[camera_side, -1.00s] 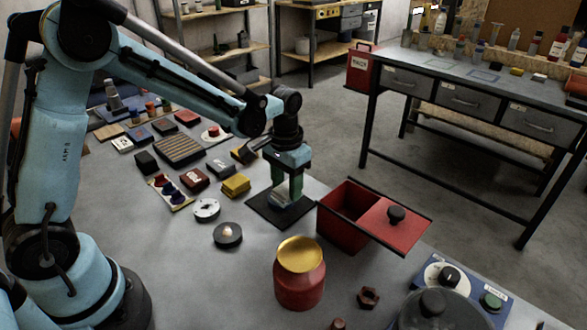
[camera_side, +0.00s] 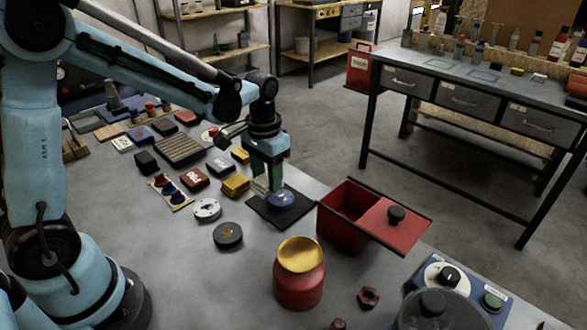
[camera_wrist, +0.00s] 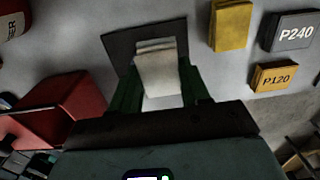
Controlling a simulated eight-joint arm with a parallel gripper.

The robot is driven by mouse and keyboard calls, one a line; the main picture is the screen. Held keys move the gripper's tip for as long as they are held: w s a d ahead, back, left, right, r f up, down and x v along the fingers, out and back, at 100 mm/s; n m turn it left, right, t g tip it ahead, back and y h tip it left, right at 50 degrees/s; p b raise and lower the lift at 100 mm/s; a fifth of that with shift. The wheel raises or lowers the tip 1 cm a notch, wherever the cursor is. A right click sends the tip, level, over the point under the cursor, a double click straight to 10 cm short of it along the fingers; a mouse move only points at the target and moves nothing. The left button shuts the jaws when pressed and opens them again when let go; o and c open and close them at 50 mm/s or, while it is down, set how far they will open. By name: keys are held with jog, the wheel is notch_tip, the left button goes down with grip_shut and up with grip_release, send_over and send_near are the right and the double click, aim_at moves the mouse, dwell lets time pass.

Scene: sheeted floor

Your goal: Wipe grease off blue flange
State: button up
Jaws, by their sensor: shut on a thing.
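The blue flange (camera_side: 281,201) lies on a black square mat (camera_side: 276,223) on the grey worktop in the side view. My gripper (camera_side: 267,184) points down just left of and behind the flange. It is shut on a pale folded cloth (camera_side: 259,187), whose lower end is close to the flange; I cannot tell whether they touch. In the wrist view the cloth (camera_wrist: 158,72) sits between my green fingers and covers part of the mat (camera_wrist: 122,45). The flange cannot be made out there. Any grease on the flange is too small to tell.
A red box (camera_side: 342,222) with a knobbed lid stands right of the mat. A red can with a yellow top (camera_side: 299,275) stands in front. Yellow blocks (camera_side: 236,185), a dark disc (camera_side: 228,235) and several small items lie to the left.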

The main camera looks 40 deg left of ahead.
aim_at(293, 197)
jog(key=shift+r, duration=2.65)
jog(key=shift+f, duration=0.15)
jog(key=shift+f, duration=3.7)
jog(key=shift+w+d+f, duration=0.15)
jog(key=shift+w+d, duration=0.3)
jog(key=shift+w, duration=0.05)
jog(key=shift+c, duration=0.4)
jog(key=shift+w+d+f, duration=0.1)
jog(key=shift+w+d, duration=1.35)
jog(key=shift+d, duration=0.05)
jog(key=shift+s+a, duration=1.95)
jog(key=shift+a, duration=0.05)
jog(key=shift+r, duration=4.1)
